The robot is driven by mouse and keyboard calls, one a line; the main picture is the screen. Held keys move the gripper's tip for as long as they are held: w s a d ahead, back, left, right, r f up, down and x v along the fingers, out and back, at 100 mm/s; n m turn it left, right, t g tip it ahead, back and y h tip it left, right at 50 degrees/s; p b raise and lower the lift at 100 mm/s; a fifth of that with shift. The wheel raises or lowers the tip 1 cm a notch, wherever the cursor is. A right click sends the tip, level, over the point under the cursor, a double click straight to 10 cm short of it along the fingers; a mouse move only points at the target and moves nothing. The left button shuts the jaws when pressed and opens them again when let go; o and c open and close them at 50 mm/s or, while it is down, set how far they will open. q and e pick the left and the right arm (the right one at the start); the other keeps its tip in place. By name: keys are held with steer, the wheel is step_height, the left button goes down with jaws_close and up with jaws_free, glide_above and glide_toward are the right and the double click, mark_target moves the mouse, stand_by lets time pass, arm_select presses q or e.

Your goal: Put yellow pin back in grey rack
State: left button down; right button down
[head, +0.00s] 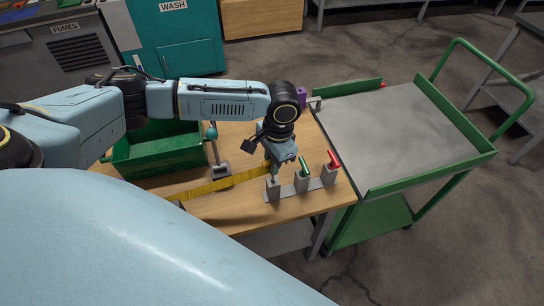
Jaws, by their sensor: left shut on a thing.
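The grey rack (316,186) stands near the right front corner of the wooden table, with three grey posts in a row. A green pin (305,167) leans in the middle post and a red pin (333,159) leans in the right post. My left gripper (273,173) points down just over the left post and is shut on the yellow pin (267,168). Only a little yellow shows beside the fingers. The gripper hides most of the pin, and I cannot tell whether its lower end is inside the post. My right gripper is not in view.
A yellow strip (208,188) lies left of the rack. A grey stand (222,173) with a teal-topped rod and a green crate (160,160) are behind it. A green cart (395,135) with a mostly clear grey top adjoins the table's right side.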

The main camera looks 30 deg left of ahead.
mark_target(272, 184)
arm_select(q)
steer(key=shift+f, duration=0.65)
steer(key=shift+f+b, duration=0.35)
steer(key=shift+f, duration=0.4)
steer(key=shift+f, duration=0.1)
steer(key=shift+f, duration=0.25)
stand_by(0.3)
steer(key=shift+f+b, duration=0.6)
steer(key=shift+f, duration=0.55)
steer(key=c, duration=0.6)
jaws_free()
steer(key=shift+r, duration=0.1)
